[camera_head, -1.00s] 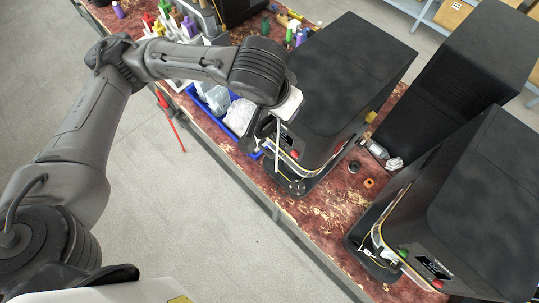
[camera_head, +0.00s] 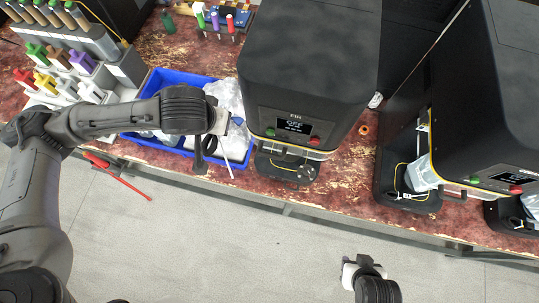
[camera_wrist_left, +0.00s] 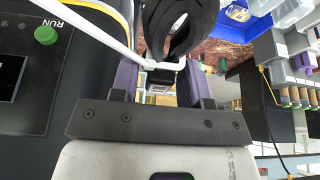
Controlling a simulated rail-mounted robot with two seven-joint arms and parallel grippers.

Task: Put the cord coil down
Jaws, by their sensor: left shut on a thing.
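The cord coil is a black loop bound by a white tie with a long tail. In the left wrist view the coil (camera_wrist_left: 178,25) sits at the fingertips of my left gripper (camera_wrist_left: 160,76), whose purple pads are shut on it. In the head view the coil (camera_head: 209,145) hangs from my left gripper (camera_head: 213,135), over the right end of the blue bin and left of the nearest black machine. My right gripper (camera_head: 362,272) shows at the bottom, in front of the bench; its fingers are unclear.
A blue bin (camera_head: 160,80) holds clear plastic bags. A black machine (camera_head: 305,60) with a display stands right of it, and another machine (camera_head: 500,100) further right. An orange ring (camera_head: 364,130) lies on the bare bench strip between them. Coloured-handled tools stand at left.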

